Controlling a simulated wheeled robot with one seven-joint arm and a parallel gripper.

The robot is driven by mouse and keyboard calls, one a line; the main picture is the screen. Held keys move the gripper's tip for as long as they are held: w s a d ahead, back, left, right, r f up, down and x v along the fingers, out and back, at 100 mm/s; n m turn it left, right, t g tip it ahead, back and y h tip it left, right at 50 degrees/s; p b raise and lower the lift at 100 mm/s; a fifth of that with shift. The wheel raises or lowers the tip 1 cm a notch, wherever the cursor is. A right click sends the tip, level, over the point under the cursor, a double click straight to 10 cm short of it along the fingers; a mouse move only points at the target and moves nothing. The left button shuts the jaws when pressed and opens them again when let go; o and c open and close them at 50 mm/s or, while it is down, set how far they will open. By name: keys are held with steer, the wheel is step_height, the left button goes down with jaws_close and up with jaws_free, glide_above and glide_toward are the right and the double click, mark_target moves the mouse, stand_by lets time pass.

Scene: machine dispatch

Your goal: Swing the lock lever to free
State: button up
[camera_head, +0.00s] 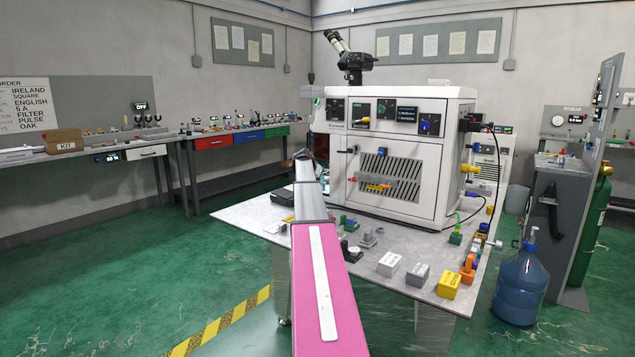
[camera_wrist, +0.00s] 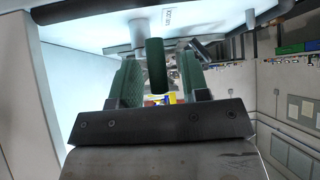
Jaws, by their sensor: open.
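In the wrist view my gripper (camera_wrist: 160,80) is open, with one green finger on each side of a dark green rounded bar (camera_wrist: 156,62). The bar looks like the lever's grip, and it stands between the fingers with a visible gap to each. A pale round stem (camera_wrist: 139,32) is beside its upper end, on a white panel with a small label (camera_wrist: 172,17) too small to read. In the head view my arm reaches to the left side of the white machine (camera_head: 400,165). That side, the lever and my fingers are hidden there.
The grey table (camera_head: 405,257) holds several small blocks and fittings in front of the machine. A microscope (camera_head: 350,60) stands on top. A blue water bottle (camera_head: 521,285) is on the floor at right. Open green floor lies to the left, before the wall benches.

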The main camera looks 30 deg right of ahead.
steer(key=shift+w+d+f, duration=0.2)
steer(key=shift+d+f, duration=0.2)
